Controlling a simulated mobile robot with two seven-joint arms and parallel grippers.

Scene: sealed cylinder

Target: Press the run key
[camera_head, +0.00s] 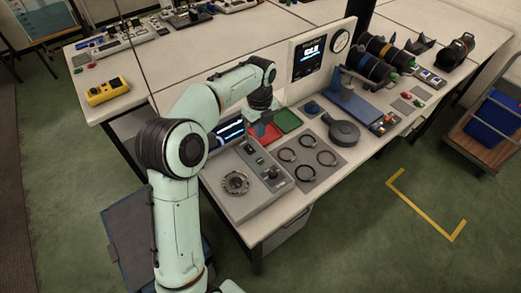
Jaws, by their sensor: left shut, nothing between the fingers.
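A grey machine (225,200) sits at the near left of the bench, with a round metal fitting (235,183) on top. Small dark controls (271,173) are on its right side, and a lit screen (230,130) is at its back, partly behind my arm. I cannot tell which control is the run key. My left gripper (263,128) is shut and empty, pointing down near the machine's back right corner, in front of the red tray. Its fingertips are small, and I cannot tell whether they touch anything. My right gripper is not in view.
A red tray (268,137) and a green tray (287,120) lie behind the machine. A mat with several dark rings (308,140) is to its right, beside a dark round object with a handle (344,132). A back panel (312,62) holds a display and a gauge.

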